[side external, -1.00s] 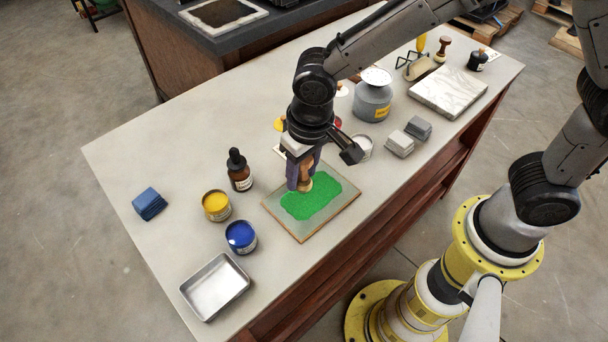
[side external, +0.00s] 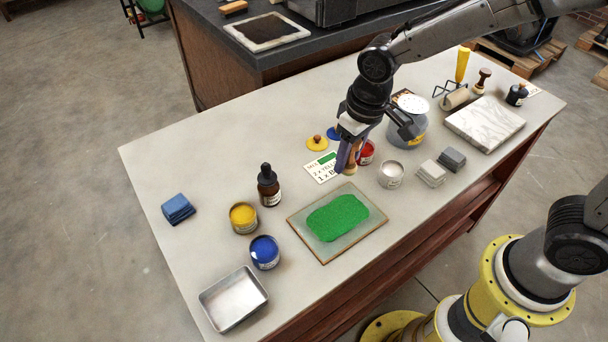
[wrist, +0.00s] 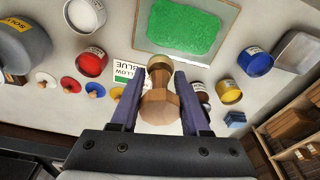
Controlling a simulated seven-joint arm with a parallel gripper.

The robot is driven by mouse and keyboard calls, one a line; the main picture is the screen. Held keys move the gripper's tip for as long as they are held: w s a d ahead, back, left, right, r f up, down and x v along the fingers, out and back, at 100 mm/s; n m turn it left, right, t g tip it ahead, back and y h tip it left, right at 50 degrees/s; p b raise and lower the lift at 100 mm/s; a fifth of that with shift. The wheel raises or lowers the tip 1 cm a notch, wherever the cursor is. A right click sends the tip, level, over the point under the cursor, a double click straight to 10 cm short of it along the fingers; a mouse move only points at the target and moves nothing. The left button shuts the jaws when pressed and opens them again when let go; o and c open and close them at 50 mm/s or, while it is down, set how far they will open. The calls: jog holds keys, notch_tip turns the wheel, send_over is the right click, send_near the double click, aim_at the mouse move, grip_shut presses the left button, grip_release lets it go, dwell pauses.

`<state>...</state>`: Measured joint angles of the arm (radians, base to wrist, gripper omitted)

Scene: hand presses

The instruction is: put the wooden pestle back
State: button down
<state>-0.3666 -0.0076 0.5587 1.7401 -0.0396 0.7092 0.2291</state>
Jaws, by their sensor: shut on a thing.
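My gripper (side external: 350,168) is shut on the wooden pestle (side external: 351,171) and holds it upright, in front of the red can and beside the printed card. In the wrist view the pestle (wrist: 160,96) sits between the two purple fingers (wrist: 157,92), its turned handle toward the camera. The glass slab (side external: 305,247) with a flat patch of green paint (side external: 338,217) lies in front and to the left of the gripper. The pestle appears clear of the slab. Whether its foot touches the table cannot be told.
Yellow (side external: 243,217), blue (side external: 265,252) and red (side external: 366,153) cans, a white can (side external: 391,174), a dropper bottle (side external: 268,186) and a metal tray (side external: 233,299) stand around. The printed card (side external: 322,168) lies left of the gripper.

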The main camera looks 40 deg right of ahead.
jog(key=w+a+f, duration=0.1)
jog(key=w+f, duration=0.1)
jog(key=w, duration=0.1)
jog(key=w+a+f, duration=0.1)
jog(key=w+f, duration=0.2)
jog(key=w+a+f, duration=0.1)
jog(key=w+f, duration=0.2)
jog(key=shift+w+a, duration=0.3)
jog(key=shift+w, duration=0.05)
jog(key=shift+w+f, duration=0.1)
jog(key=shift+f, duration=1.6)
jog(key=shift+f, duration=0.15)
jog(key=shift+c, duration=1.9)
grip_release()
